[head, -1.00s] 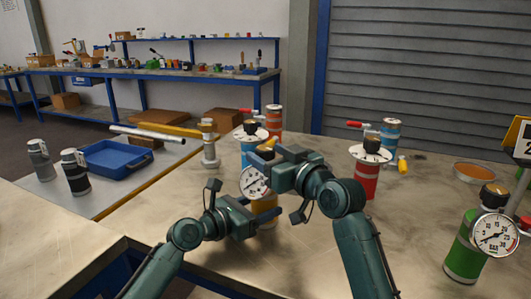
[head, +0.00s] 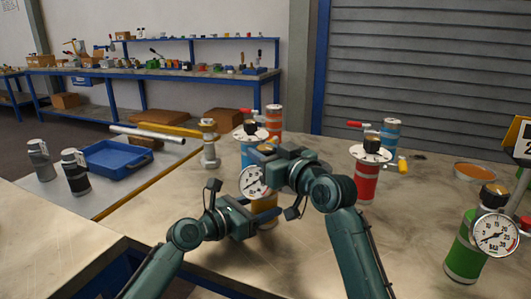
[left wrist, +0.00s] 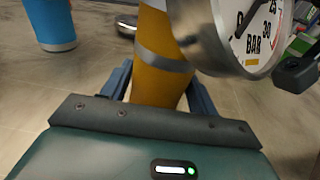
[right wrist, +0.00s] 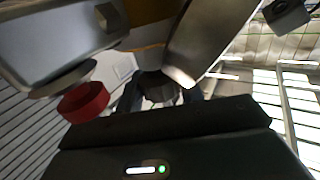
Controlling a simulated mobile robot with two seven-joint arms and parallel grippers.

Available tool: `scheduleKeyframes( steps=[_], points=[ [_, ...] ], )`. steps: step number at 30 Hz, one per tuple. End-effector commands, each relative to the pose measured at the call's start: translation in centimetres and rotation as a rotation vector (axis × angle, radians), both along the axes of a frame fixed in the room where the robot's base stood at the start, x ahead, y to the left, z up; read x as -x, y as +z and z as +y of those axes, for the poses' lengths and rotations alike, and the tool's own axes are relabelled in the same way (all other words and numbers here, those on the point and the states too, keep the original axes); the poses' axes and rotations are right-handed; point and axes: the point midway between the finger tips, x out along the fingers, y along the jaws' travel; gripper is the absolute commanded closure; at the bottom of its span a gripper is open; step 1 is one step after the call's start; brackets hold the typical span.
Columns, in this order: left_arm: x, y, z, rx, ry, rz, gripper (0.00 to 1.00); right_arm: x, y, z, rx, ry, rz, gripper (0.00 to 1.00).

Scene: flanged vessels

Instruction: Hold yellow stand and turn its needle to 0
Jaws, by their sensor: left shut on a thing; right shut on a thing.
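The yellow stand (head: 264,222) is upright on the bench and carries a round white gauge (head: 252,182), which also shows in the left wrist view (left wrist: 250,32). The needle is too small in the head view to read exactly. My left gripper (head: 268,214) is shut around the yellow body below the gauge; the left wrist view shows the fingers on both sides of it (left wrist: 160,85). My right gripper (head: 268,152) is above the gauge, shut on the stand's dark knob (right wrist: 160,88). My right gripper hides most of the stand's top.
A blue stand (head: 249,150) is close behind. A red stand (head: 366,182) with a white disc is to the right. A green stand (head: 466,250) with a gauge is at the right. A blue tray (head: 112,158) lies at the left. Bench between red and green is clear.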

Motion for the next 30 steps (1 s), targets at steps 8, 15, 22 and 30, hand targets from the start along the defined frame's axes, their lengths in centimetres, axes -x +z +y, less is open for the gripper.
scheduleKeyframes(
  steps=[8,15,22,30],
  points=[
    [-0.02,0.06,0.02,0.001,0.0,0.0,0.59,-0.06,0.02,-0.03,0.005,0.046,-0.004,0.86],
    [-0.01,0.05,0.0,0.001,0.0,0.0,0.59,-0.02,0.02,-0.05,0.001,0.104,-0.001,0.86],
    [-0.02,0.05,0.01,0.001,0.0,0.0,0.59,-0.01,0.03,-0.04,0.0,0.105,0.0,0.86],
    [-0.01,0.05,0.0,0.001,0.0,0.0,0.59,-0.01,0.02,-0.03,0.0,0.104,0.0,0.43]
  ],
)
